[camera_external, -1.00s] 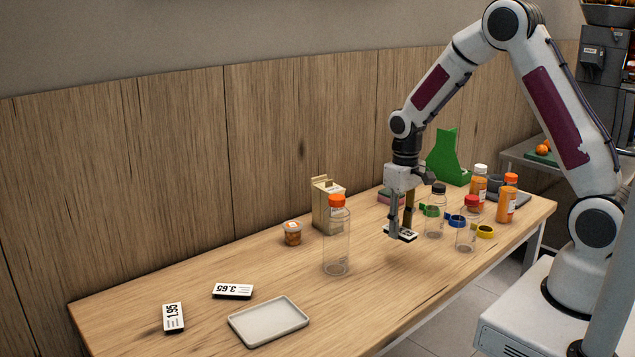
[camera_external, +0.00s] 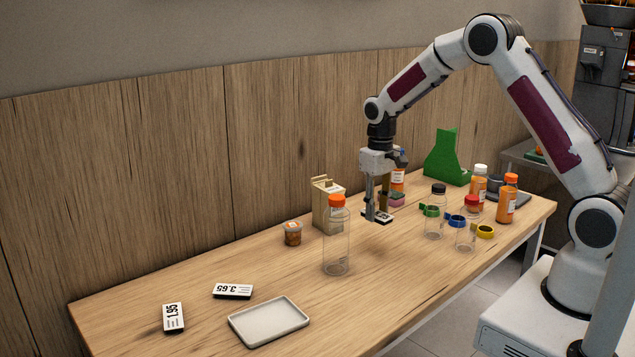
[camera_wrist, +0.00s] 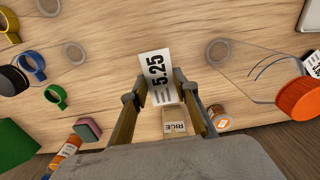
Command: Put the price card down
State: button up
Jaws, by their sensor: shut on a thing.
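My gripper (camera_external: 377,216) is shut on a black-edged white price card (camera_external: 378,216) and holds it above the table, right of the orange-capped bottle. In the wrist view the card (camera_wrist: 156,75) reads 5.25 and sits between the two fingers (camera_wrist: 160,100). Two other price cards lie flat at the table's left end: one reads 3.65 (camera_external: 232,291), the other 1.95 (camera_external: 173,317).
A shallow tray (camera_external: 268,322) lies near the front left. An empty orange-capped bottle (camera_external: 337,240), a carton (camera_external: 326,207) and a small tub (camera_external: 292,233) stand mid-table. Bottles, coloured rings and a green stand (camera_external: 447,160) crowd the right. Wood left of the tub is bare.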

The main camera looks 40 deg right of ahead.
send_over(374, 252)
jog(key=shift+f, duration=3.1)
jog(key=shift+f, duration=0.1)
jog(key=shift+f, duration=1.8)
jog(key=shift+f, duration=0.1)
jog(key=o, duration=1)
